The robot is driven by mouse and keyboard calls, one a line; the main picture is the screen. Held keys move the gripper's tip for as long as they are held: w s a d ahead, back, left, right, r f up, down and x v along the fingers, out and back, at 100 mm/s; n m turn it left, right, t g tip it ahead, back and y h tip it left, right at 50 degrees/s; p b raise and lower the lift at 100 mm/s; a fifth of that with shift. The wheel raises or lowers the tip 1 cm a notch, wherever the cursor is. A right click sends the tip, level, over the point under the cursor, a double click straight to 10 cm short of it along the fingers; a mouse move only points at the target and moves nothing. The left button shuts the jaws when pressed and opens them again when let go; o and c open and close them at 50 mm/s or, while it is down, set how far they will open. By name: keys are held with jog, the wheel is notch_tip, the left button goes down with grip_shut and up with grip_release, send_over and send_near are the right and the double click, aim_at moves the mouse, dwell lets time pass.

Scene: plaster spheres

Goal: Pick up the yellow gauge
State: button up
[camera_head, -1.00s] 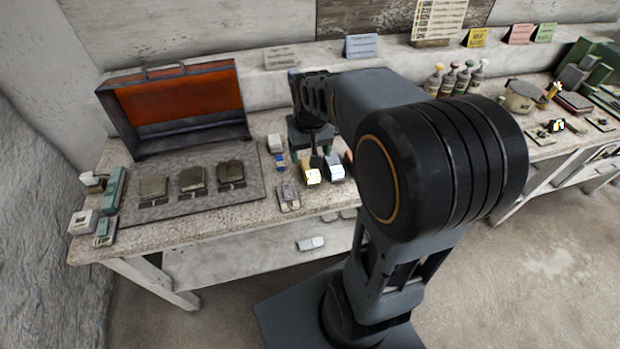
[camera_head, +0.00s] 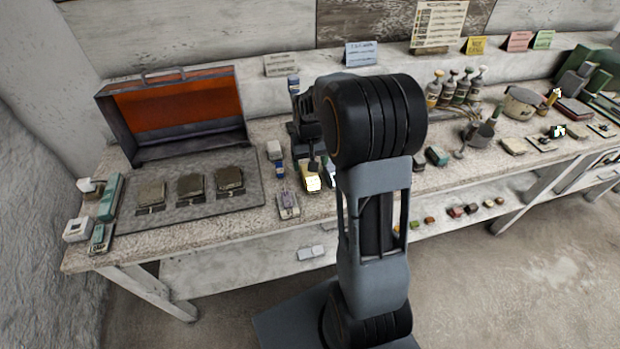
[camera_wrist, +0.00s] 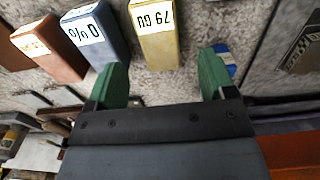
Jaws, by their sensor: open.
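The yellow gauge (camera_wrist: 157,38) is a yellow block with a white label reading "79 GU", at the top centre of the wrist view. In the head view the yellow gauge (camera_head: 311,182) stands near the front of the bench, just below my gripper (camera_head: 314,162). In the wrist view my gripper (camera_wrist: 162,82) is open, with its two green fingers apart and nothing between them. The gauge lies beyond the fingertips, roughly in line with the gap. In the head view my arm partly hides the fingers and the bench behind.
A blue-grey block (camera_wrist: 97,33) labelled "0 %" stands close beside the gauge, and a reddish-brown block (camera_wrist: 48,50) beyond it. A small blue item (camera_wrist: 226,62) lies near the other finger. An open case (camera_head: 175,105) stands at the bench's left.

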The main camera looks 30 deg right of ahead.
aim_at(310, 173)
jog(key=shift+s+f+p, duration=0.15)
jog(key=shift+f+p, duration=0.15)
jog(key=shift+f, duration=2.4)
jog(key=shift+f, duration=0.25)
jog(key=c, duration=1.2)
jog(key=shift+r, duration=0.1)
jog(key=shift+r, duration=0.55)
notch_tip(310, 173, up, 3)
jog(key=shift+f, duration=0.1)
jog(key=s+a+r, duration=0.1)
jog(key=s+r, duration=0.2)
jog(key=s, duration=0.1)
jog(key=s+a+r+b, duration=0.1)
jog(key=s+r, duration=0.2)
jog(key=s, duration=0.2)
jog(key=s+r, duration=0.3)
jog(key=s, duration=0.1)
jog(key=shift+s+a+r, duration=0.2)
jog(key=shift+s+a, duration=0.15)
jog(key=shift+a, duration=0.05)
